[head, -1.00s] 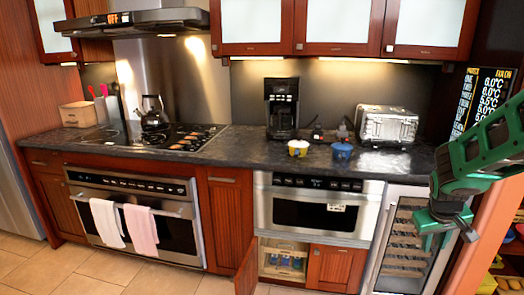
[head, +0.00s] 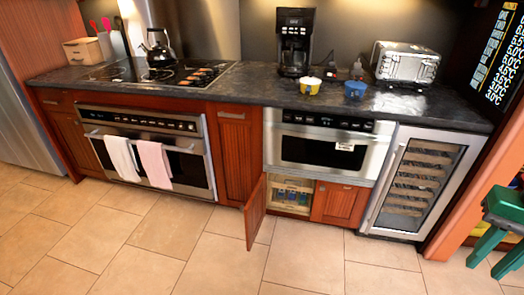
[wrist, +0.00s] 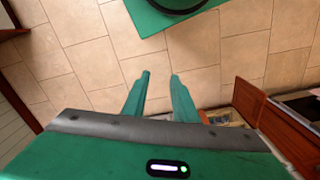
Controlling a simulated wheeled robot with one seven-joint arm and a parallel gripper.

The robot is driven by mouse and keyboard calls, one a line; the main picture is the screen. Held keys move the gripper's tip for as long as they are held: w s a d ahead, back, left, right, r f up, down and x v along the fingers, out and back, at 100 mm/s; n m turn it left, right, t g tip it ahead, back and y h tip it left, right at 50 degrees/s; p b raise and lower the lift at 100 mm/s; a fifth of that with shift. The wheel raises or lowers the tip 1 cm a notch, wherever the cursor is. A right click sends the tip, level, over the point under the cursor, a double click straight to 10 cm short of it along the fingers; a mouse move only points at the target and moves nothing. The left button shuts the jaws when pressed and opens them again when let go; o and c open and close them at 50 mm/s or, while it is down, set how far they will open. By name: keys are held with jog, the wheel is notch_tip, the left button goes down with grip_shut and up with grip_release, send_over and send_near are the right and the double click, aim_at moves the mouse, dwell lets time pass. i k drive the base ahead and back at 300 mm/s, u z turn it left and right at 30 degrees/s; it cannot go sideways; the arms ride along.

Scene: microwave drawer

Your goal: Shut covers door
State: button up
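In the head view, the red-brown cabinet door (head: 256,212) under the microwave stands swung wide open, sticking out over the floor from the left side of its opening. The opening (head: 291,194) shows a shelf with several small jars or cans. Red-brown cabinet woodwork (wrist: 250,102) shows right of the fingers.
The neighbouring cabinet door (head: 341,203) is closed. The microwave drawer (head: 322,150) is above, and the wine cooler (head: 418,185) stands to the right. An orange wall edge (head: 470,205) is close to my gripper. The tiled floor (head: 200,240) in front is clear.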

aim_at(254, 210)
jog(key=k, duration=1.3)
jog(key=u, duration=0.6)
jog(key=i, duration=0.9)
jog(key=u, duration=0.8)
jog(key=i, duration=1.35)
jog(key=z, duration=0.7)
jog(key=i, duration=0.9)
jog(key=z, duration=0.85)
jog(key=i, duration=0.3)
jog(key=u, duration=0.5)
